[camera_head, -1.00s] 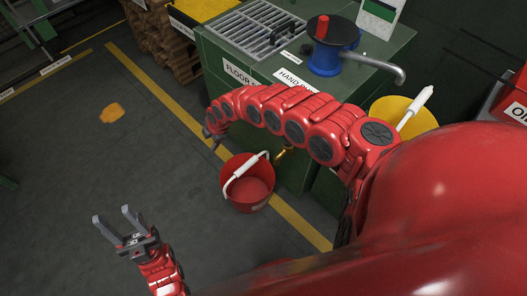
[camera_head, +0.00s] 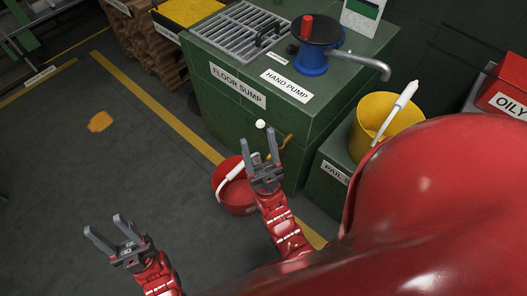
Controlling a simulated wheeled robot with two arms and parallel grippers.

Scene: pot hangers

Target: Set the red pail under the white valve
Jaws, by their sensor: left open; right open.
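The red pail (camera_head: 226,195) stands upright on the floor by the front of the green cabinet, its white-gripped handle (camera_head: 231,177) leaning across the rim. A white round knob (camera_head: 260,124), apparently the white valve, is on the cabinet front, with a brass-coloured spout (camera_head: 288,138) beside it. In this view the pail appears below and left of them; I cannot tell if it is directly beneath. My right gripper (camera_head: 259,144) is open and empty, in front of the pail's right side and partly hiding it. My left gripper (camera_head: 104,224) is open and empty over bare floor.
The green cabinet (camera_head: 225,105) carries a grate, a blue hand pump (camera_head: 311,62) and a metal spout. A yellow pail (camera_head: 378,116) sits on a green stand at the right. An orange patch (camera_head: 100,121) is on the floor. The left floor is mostly clear.

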